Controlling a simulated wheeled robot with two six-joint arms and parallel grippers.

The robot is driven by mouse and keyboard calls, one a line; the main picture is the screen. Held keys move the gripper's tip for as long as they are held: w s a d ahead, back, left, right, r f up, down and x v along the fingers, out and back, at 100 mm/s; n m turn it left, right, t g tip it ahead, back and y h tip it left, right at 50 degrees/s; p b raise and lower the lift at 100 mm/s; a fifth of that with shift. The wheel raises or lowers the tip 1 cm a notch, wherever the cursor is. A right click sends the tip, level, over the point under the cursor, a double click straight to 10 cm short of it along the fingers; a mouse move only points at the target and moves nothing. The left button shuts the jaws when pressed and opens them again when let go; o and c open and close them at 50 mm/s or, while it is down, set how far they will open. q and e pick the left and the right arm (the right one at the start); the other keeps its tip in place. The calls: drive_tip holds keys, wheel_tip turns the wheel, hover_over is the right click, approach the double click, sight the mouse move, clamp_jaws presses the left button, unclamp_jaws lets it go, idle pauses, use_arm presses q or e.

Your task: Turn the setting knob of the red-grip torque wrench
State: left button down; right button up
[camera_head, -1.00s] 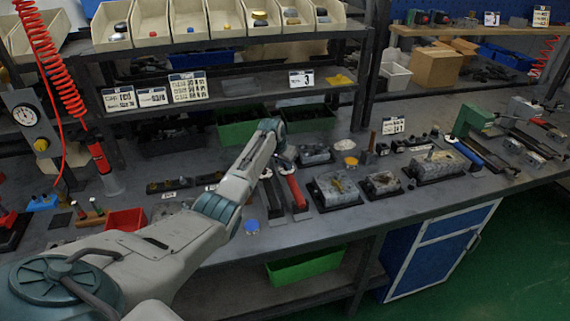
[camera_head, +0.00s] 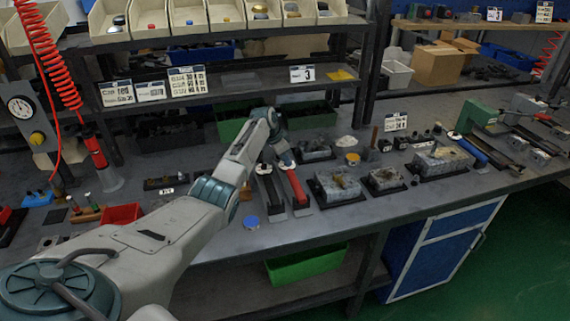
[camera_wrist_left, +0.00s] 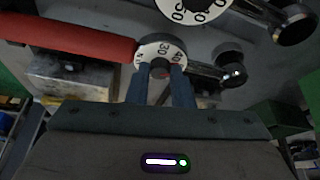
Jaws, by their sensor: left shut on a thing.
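The red-grip torque wrench (camera_head: 296,187) lies on the bench, its red grip toward the front edge. In the left wrist view its red grip (camera_wrist_left: 70,37) runs in from the left to a white numbered dial, the setting knob (camera_wrist_left: 161,50). My left gripper (camera_wrist_left: 161,73) is shut on this knob, its two blue-grey fingers at the dial's lower edge. In the head view my left gripper (camera_head: 281,157) is at the far end of the wrench and hides the knob. A black-grip torque wrench (camera_head: 270,190) lies just left of it. My right gripper is not in view.
In the left wrist view a second numbered dial (camera_wrist_left: 203,6) is close beside. Valve blocks (camera_head: 338,187) on black trays stand to the right. A shelf of bins is above.

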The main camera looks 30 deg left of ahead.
use_arm(q)
drive_tip(key=m+b, duration=0.2)
drive_tip(key=shift+w+a+f+h+b, duration=0.1)
drive_tip(key=shift+f+h+b, duration=0.15)
drive_tip(key=shift+h+b, duration=0.15)
drive_tip(key=shift+m+g+b, duration=0.3)
drive_tip(key=shift+m+b, duration=0.05)
drive_tip(key=shift+m, duration=0.15)
drive_tip(key=shift+r+m+h+b, duration=0.2)
drive_tip(key=shift+m+h+b, duration=0.1)
drive_tip(key=shift+m+b, duration=0.5)
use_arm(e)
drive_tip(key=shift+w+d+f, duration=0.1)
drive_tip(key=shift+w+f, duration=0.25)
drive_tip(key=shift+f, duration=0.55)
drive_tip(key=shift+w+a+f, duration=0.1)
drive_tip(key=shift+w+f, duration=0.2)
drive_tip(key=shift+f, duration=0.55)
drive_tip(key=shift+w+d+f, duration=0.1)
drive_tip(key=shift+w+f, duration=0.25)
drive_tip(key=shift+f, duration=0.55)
use_arm(q)
drive_tip(key=shift+g, duration=0.3)
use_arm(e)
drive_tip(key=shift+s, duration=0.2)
use_arm(q)
drive_tip(key=c, duration=1.3)
unclamp_jaws()
drive_tip(key=shift+r, duration=0.1)
